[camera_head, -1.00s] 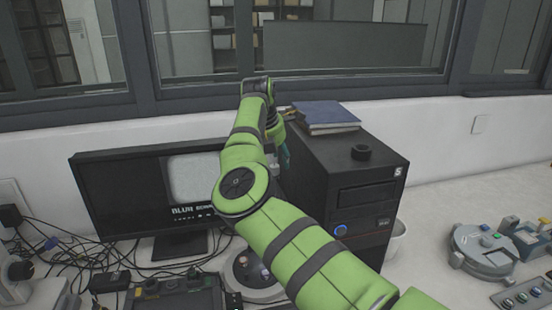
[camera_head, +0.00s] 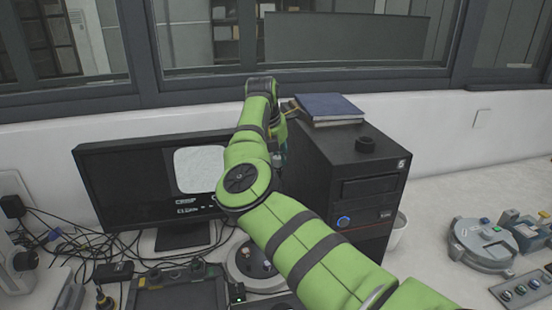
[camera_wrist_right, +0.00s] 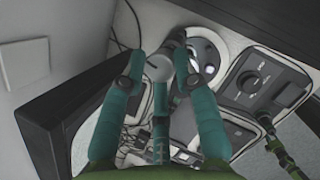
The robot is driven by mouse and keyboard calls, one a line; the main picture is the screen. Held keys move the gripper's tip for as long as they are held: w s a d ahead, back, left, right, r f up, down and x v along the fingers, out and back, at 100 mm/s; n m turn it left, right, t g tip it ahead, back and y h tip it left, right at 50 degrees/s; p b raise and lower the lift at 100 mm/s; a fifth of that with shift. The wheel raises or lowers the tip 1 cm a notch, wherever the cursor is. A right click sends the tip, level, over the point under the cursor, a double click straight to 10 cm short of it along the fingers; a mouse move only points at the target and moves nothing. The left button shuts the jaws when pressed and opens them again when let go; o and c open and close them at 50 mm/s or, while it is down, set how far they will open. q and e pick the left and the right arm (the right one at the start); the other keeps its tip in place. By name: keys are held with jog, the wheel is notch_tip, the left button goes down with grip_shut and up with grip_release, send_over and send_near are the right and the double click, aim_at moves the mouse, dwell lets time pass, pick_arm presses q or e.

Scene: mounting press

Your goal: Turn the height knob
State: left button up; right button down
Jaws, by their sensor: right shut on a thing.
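My right gripper (camera_wrist_right: 158,62) shows best in the right wrist view, its teal fingers closed around a grey round knob (camera_wrist_right: 159,69). I take this to be the height knob. The knob sits above a device with a white round base (camera_wrist_right: 207,52). In the head view, my right gripper (camera_head: 282,156) is mostly hidden behind my green arm, and the knob is hidden too. The round base (camera_head: 238,272) shows partly below my arm in that view. My left gripper is in neither view.
Loose cables and a control box (camera_head: 170,295) lie at front left. A round grey device (camera_head: 485,245) stands at right.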

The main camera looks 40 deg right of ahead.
jog(key=n+b, duration=0.1)
jog(key=n+t+b, duration=0.1)
jog(key=b, duration=0.1)
jog(key=shift+s+d+n+b, duration=0.1)
jog(key=shift+d+n+b, duration=0.2)
jog(key=shift+n, duration=0.1)
jog(key=shift+r+n+y, duration=0.1)
jog(key=shift+n+y, duration=0.2)
jog(key=shift+r, duration=0.15)
jog(key=c, duration=1)
grip_release()
